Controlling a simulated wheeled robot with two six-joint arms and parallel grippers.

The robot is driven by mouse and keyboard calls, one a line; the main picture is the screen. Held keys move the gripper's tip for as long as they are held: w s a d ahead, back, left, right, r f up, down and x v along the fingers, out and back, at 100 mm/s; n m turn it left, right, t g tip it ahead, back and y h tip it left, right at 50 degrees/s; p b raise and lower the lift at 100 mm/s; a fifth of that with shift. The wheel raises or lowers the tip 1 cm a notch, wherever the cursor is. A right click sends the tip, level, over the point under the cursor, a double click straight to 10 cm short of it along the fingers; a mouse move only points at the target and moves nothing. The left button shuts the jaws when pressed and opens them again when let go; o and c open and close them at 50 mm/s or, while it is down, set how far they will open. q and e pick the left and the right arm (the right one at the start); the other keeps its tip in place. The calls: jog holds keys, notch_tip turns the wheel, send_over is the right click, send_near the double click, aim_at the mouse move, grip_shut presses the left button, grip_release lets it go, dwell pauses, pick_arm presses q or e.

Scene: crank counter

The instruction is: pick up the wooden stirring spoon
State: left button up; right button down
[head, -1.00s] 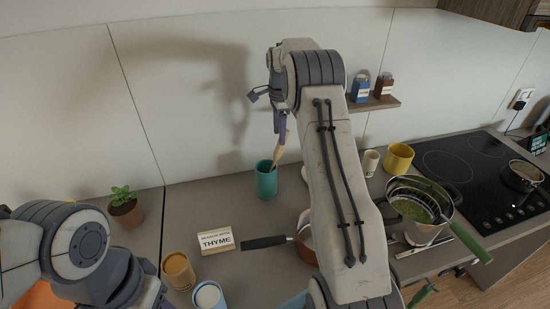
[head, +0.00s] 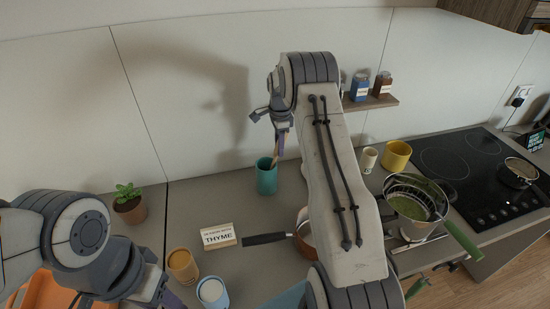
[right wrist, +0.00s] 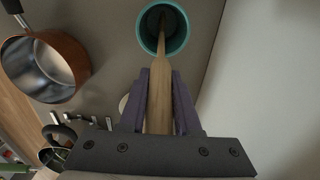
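The wooden stirring spoon (head: 276,158) stands tilted in a teal cup (head: 266,179) on the counter. The right wrist view shows its pale wooden handle (right wrist: 159,82) running from inside the cup (right wrist: 172,42) up between the fingers. My right gripper (head: 279,143) is above the cup, pointing down. In the right wrist view, its purple fingers (right wrist: 161,80) flank the handle closely on both sides; I cannot tell whether they press on it. The spoon's lower end is hidden in the cup. My left gripper (head: 170,299) is low at left, mostly cut off.
A copper saucepan (head: 303,241), THYME sign (head: 219,236), brown jar (head: 183,266) and blue jar (head: 212,292) stand in front of the cup. A potted plant (head: 129,205) is left, a yellow mug (head: 397,155) right. The wall is close behind. Counter left of the cup is clear.

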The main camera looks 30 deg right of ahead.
jog(key=shift+r, duration=0.1)
jog(key=shift+w+r+b, duration=0.1)
jog(key=shift+r+b, duration=0.2)
jog(key=shift+r, duration=0.3)
notch_tip(320, 180, up, 17)
jog(key=b, duration=0.2)
jog(key=shift+f, duration=0.15)
